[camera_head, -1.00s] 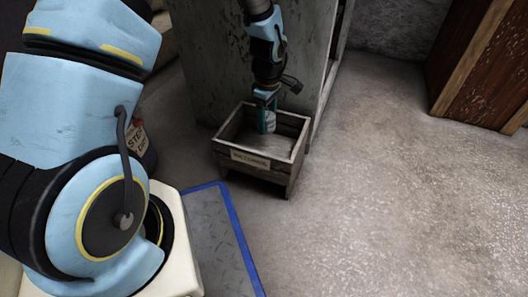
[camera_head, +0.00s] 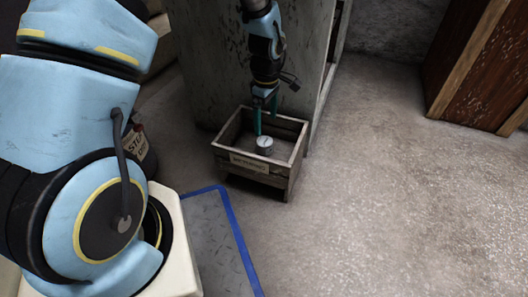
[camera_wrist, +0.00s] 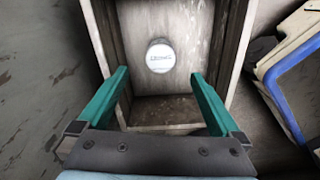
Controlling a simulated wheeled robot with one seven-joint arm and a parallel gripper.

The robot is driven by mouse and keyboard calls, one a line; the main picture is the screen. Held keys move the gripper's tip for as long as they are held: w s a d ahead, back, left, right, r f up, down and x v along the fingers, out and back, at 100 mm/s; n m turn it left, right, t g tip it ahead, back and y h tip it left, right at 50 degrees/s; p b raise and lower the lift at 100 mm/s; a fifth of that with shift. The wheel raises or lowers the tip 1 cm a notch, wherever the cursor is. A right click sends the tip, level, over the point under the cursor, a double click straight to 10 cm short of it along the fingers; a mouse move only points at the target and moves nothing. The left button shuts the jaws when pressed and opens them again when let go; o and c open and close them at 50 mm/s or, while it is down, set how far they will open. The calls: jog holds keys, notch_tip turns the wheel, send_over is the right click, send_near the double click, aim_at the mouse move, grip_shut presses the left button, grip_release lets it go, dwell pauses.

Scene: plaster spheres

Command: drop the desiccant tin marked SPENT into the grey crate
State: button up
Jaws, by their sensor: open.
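The grey wooden crate (camera_head: 296,158) stands on the floor in front of a large grey panel. A small round pale tin (camera_head: 264,142) is inside it, resting upright on its floor. In the wrist view the tin (camera_wrist: 160,56) shows its white lid with dark lettering, too small to read surely, and the crate walls (camera_wrist: 228,45) rise around it. My gripper (camera_head: 265,118) is above the crate, pointing down. Its two green fingers are spread wide and empty, and they show either side of the tin in the wrist view (camera_wrist: 158,76), apart from it.
A blue-edged grey mat or platform (camera_head: 215,225) lies in front of the crate. A dark container with a tag (camera_head: 137,143) is at left, partly behind my arm. A brown wooden cabinet (camera_head: 480,60) stands at back right. The floor at right is clear.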

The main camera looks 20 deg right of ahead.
notch_tip(320, 180, up, 5)
jog(key=shift+r+p, duration=0.1)
jog(key=shift+p, duration=1)
